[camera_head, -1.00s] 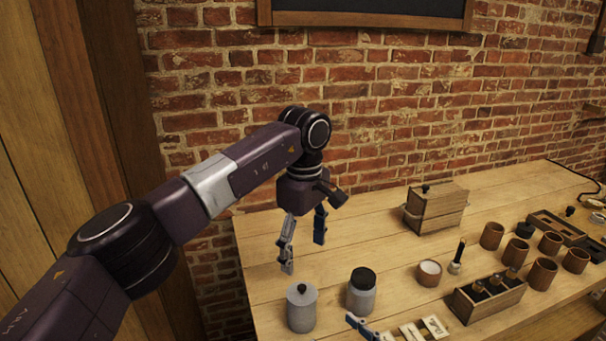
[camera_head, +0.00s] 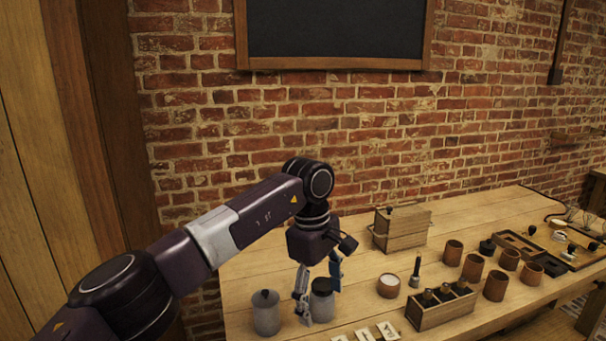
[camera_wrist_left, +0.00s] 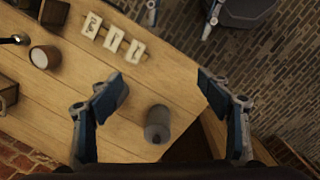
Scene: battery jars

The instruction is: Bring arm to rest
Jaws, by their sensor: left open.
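My left gripper (camera_head: 320,291) is open and empty. In the head view it overlaps a grey jar with a dark lid (camera_head: 322,304), partly hidden behind the fingers. Another grey jar with a knobbed lid (camera_head: 265,315) stands just to the left. In the left wrist view the open fingers (camera_wrist_left: 160,88) are wide apart, with a grey jar (camera_wrist_left: 158,125) on the table seen between them and nothing held. My right gripper (camera_wrist_left: 181,16) shows only at the top of the left wrist view, its fingers apart. It is out of the head view.
The wooden table (camera_head: 240,270) also holds white cards (camera_head: 366,335), a cup of white powder (camera_head: 388,286), a rack of dark bottles (camera_head: 441,308), several brown cups (camera_head: 472,267) and a wooden box (camera_head: 402,228). A brick wall stands behind. Space above the table is open.

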